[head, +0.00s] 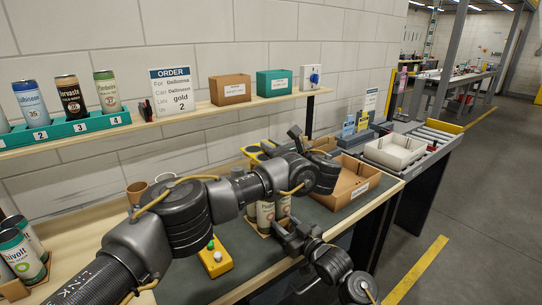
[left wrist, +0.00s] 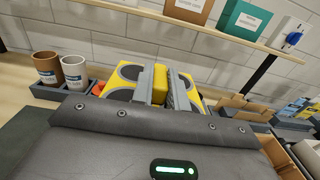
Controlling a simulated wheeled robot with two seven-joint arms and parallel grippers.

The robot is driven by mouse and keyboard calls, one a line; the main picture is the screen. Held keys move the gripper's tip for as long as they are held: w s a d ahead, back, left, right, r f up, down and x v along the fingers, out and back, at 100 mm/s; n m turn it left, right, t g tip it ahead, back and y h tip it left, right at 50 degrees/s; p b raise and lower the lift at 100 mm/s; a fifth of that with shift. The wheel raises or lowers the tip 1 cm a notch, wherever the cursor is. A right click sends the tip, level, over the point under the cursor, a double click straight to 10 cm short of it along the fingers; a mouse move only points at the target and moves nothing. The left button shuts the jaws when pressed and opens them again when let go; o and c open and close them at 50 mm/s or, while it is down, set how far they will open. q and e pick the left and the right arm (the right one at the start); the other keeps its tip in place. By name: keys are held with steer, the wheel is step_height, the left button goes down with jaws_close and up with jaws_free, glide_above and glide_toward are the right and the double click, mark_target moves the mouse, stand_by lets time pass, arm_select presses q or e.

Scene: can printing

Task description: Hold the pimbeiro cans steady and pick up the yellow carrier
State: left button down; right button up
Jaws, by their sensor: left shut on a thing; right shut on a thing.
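The yellow carrier (left wrist: 203,101) has round dark openings and shows just ahead of my left gripper in the left wrist view. My left gripper (left wrist: 163,84) is shut on its yellow middle part. In the head view only a bit of the carrier (head: 252,152) shows behind my left arm. The pimbeiro cans (head: 265,216) stand upright on the mat, partly hidden by my arms; their labels are unreadable. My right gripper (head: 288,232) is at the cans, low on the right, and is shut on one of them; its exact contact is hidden.
A yellow button box (head: 215,258) sits in front of the cans. Cups (left wrist: 46,68) stand in a dark tray left of the carrier. An open cardboard box (head: 353,188) is at right, before a white tray (head: 393,152). A shelf (head: 215,109) runs above the bench.

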steer(key=o, duration=1.1)
